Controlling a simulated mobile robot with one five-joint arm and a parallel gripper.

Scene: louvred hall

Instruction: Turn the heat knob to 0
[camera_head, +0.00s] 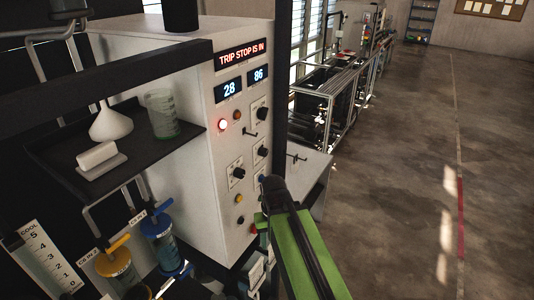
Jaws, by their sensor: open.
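The white cabinet (178,82) has a control panel on its right face. Several dark knobs show there: an upper right knob (262,114), a middle right knob (262,151) and a left knob (238,173). Their labels are too small to read, so I cannot tell which is the heat knob or its setting. My green arm rises from the bottom, its dark upper end in front of the panel's lower right. My gripper (257,272) seems to be the pale and dark part low beside the arm, below the knobs, partly hidden. No held object shows.
Displays read 28 (229,89) and 86 (258,74) under a red "TRIP STOP IS IN" sign (241,53). A dark shelf (60,150) holds a funnel (111,124) and a beaker (162,115). Open floor (400,190) lies right.

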